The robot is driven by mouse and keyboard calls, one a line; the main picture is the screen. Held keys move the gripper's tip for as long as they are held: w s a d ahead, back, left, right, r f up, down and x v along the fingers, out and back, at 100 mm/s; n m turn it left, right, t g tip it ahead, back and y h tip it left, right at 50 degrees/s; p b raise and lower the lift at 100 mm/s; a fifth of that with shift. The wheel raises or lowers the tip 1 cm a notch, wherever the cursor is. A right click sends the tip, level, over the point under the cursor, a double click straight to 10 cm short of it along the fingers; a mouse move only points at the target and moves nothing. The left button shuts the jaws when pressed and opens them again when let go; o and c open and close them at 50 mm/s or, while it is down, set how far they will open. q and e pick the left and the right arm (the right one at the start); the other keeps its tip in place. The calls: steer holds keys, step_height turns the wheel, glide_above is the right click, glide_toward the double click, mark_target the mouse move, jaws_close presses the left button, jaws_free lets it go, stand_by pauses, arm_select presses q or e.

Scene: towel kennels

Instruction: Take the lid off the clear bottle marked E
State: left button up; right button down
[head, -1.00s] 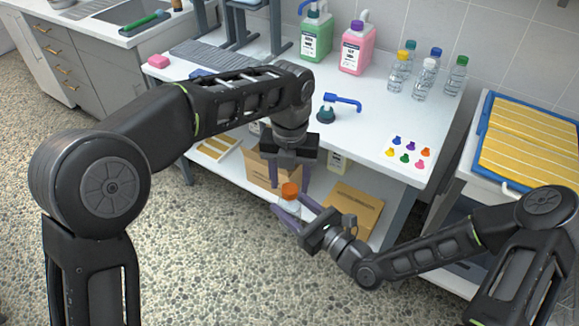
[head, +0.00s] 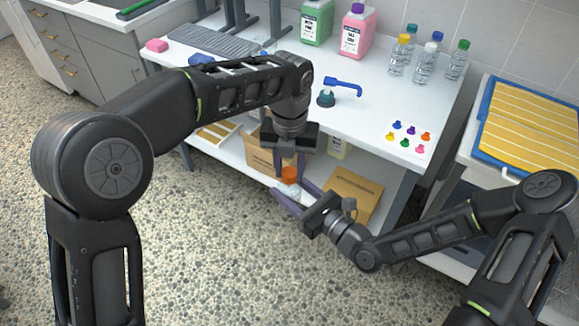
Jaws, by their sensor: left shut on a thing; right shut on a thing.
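A small clear bottle (head: 291,190) with an orange lid (head: 290,174) is held in the air in front of the table. The mark E cannot be read at this size. My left gripper (head: 289,169) points down from above, its two fingers shut on the orange lid. My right gripper (head: 289,192) comes in from the lower right, its purple-grey fingers shut on the bottle's body. The bottle looks about upright, and its sides are partly hidden by the fingers. The lid appears to sit at the bottle's top; whether it is loose cannot be told.
The white table (head: 250,90) stands behind, with several capped clear bottles (head: 425,68), a green jug (head: 317,24), a pink jug (head: 357,33), a blue-handled tool (head: 342,87) and a sheet of coloured marks (head: 410,138). Cardboard boxes (head: 352,192) sit on its lower shelf. The floor in front is clear.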

arm_select(q)
jaws_close()
